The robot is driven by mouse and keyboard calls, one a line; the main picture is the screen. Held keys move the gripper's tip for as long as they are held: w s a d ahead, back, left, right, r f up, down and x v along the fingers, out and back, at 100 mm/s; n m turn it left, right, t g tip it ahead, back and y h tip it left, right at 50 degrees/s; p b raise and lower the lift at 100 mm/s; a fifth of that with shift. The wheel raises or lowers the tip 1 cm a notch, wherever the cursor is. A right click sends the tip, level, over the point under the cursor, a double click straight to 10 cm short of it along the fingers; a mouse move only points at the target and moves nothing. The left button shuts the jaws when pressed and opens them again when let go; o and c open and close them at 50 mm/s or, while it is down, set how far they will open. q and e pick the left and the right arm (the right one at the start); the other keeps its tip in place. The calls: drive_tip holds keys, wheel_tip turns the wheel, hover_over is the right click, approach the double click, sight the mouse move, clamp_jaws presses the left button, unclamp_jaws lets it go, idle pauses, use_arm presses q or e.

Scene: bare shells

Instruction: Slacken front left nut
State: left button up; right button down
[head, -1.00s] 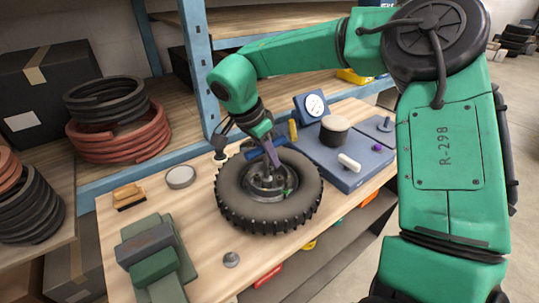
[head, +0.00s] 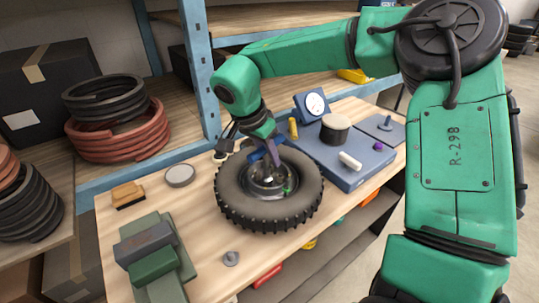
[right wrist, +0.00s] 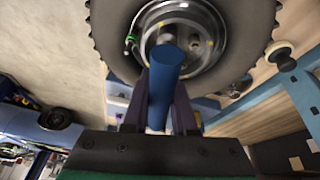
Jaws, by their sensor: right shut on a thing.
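A wheel with a black knobbly tyre (head: 235,200) lies flat on the workbench, its metal hub (head: 270,183) facing up. The hub shows with small studs or nuts in the right wrist view (right wrist: 205,68); which is the front left nut I cannot tell. My right gripper (head: 262,157) is over the far side of the hub. It is shut on a blue cylindrical tool (right wrist: 163,88), whose rounded end is toward the hub in the right wrist view. Whether the tool's far end touches a nut is hidden. My left gripper is not in view.
A blue-grey board (head: 340,168) with a gauge (head: 316,104), a jar (head: 335,130) and a white cylinder (head: 350,161) lies right of the wheel. A round tin (head: 180,176), a brush (head: 127,194), green-grey blocks (head: 150,254) and a small grey knob (head: 231,258) are left and in front.

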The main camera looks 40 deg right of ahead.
drive_tip(key=shift+m, duration=0.3)
drive_tip(key=shift+r, duration=0.1)
drive_tip(key=shift+r+p, duration=1.9)
drive_tip(key=shift+r, duration=0.6)
drive_tip(key=shift+s, duration=0.1)
drive_tip(key=shift+f, duration=0.1)
